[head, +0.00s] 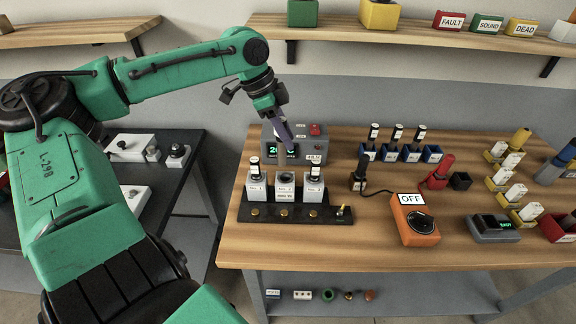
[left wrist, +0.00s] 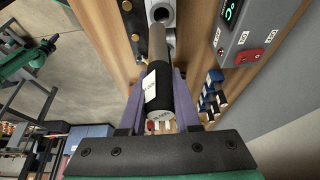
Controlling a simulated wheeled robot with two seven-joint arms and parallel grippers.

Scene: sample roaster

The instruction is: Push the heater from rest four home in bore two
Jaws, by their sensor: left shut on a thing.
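My left gripper (head: 285,134) is shut on a heater (left wrist: 158,88) with a black, white-labelled head and a grey rod. In the left wrist view the heater lies between my purple fingers (left wrist: 155,105), its rod pointing towards the grey blocks. In the head view the gripper is above and behind the row of three blocks. The middle block (head: 285,192) shows an open bore (head: 285,178). The left block (head: 257,190) and right block (head: 313,190) each hold a heater. I cannot tell exactly how the rod tip lines up with the bore. My right gripper is not in view.
A grey controller (head: 316,142) with a red button stands behind the blocks. The front of the wooden table (head: 335,252) is clear.

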